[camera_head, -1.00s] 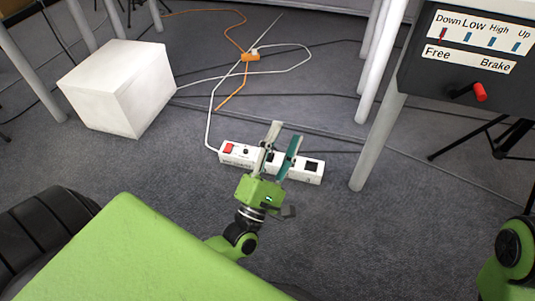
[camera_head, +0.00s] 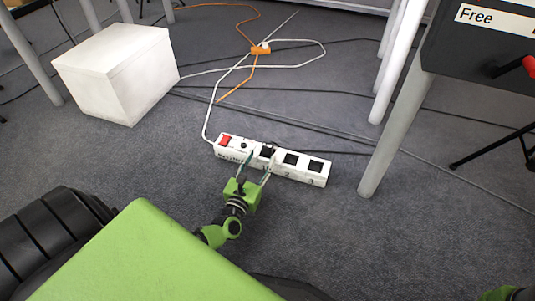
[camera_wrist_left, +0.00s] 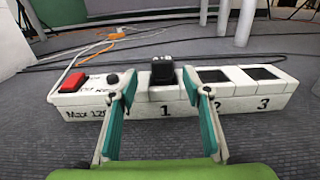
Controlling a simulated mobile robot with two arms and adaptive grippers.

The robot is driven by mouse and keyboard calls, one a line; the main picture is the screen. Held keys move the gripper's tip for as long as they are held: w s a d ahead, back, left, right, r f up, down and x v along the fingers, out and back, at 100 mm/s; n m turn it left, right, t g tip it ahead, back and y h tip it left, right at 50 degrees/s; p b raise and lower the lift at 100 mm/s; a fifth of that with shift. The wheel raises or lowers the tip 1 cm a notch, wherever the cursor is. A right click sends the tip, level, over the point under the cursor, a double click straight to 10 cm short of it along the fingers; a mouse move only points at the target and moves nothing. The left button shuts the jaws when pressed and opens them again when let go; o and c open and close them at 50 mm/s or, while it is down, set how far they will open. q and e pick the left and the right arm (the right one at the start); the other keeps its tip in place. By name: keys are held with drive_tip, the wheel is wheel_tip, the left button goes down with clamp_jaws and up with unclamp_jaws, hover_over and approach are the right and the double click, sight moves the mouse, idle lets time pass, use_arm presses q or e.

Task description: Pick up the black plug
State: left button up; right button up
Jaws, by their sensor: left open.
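The black plug (camera_head: 267,150) sits in the socket marked 1 of the white power strip (camera_head: 313,180) on the floor. In the left wrist view the plug (camera_wrist_left: 162,69) stands up near the middle, at the far end between the fingers. My left gripper (camera_head: 259,164) is open and empty at the near side of the strip. Its two teal-lined fingers (camera_wrist_left: 154,88) point at the strip, one on each side of the plug, and do not close on it. My right gripper is out of view; only a bit of green arm shows at the lower right.
The strip has a red switch (camera_wrist_left: 72,82) at its left and empty sockets 2 and 3 (camera_wrist_left: 262,73) at its right. A white box (camera_head: 118,75), an orange cable (camera_head: 260,51) and table legs (camera_head: 395,135) stand or lie around. Carpet in front is clear.

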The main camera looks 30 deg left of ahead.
sight(266, 151)
use_arm(q)
drive_tip(key=b+x, duration=0.2)
drive_tip(key=x, duration=0.1)
drive_tip(key=b+x, duration=0.1)
drive_tip(key=x, duration=0.1)
drive_tip(key=shift+w+d+f, duration=0.15)
drive_tip(key=shift+w+d, duration=0.05)
drive_tip(key=shift+w, duration=0.35)
drive_tip(key=c, duration=1.2)
